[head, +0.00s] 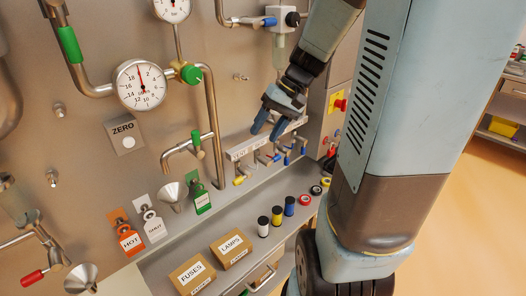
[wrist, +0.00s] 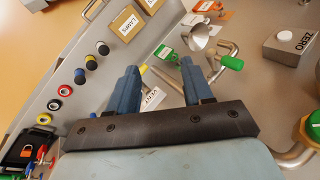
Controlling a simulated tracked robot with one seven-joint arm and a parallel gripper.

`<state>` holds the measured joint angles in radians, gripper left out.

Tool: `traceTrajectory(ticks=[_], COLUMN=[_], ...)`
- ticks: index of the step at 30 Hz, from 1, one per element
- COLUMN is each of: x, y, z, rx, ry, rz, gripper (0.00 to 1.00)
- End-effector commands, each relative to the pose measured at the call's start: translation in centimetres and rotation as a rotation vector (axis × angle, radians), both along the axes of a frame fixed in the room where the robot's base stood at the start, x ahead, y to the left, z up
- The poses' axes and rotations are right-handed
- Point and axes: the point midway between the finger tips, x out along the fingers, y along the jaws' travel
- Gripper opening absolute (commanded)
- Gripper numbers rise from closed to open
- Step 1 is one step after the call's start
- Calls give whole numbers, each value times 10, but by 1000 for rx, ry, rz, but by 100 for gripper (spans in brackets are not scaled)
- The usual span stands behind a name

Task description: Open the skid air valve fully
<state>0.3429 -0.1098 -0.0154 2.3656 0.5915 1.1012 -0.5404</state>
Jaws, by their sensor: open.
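My gripper (head: 267,128) is open and empty in the head view, above and in front of a row of small valves on a labelled manifold (head: 247,147). The row has a yellow handle (head: 239,181), a red handle (head: 262,159) and blue handles (head: 287,161). In the wrist view my open gripper (wrist: 158,68) shows a yellow tip (wrist: 143,69) between its fingers and part of a white label (wrist: 153,97). Another blue-handled valve (head: 270,22) is at the top. I cannot read which valve is the skid air valve.
A pressure gauge (head: 141,85), a green knob (head: 191,74) and a green-handled tap (head: 196,140) are on the panel at left. Cardboard boxes (head: 231,248) and several coloured cylinders (head: 276,216) stand on the ledge below. A red and yellow switch (head: 340,104) is at right.

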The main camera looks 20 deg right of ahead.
Motion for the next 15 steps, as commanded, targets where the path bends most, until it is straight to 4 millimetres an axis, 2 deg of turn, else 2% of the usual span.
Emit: traceTrajectory(ticks=[15], x=[69], y=[-60], z=[-74], rx=[383], ry=[9], rz=[-168], gripper=[50])
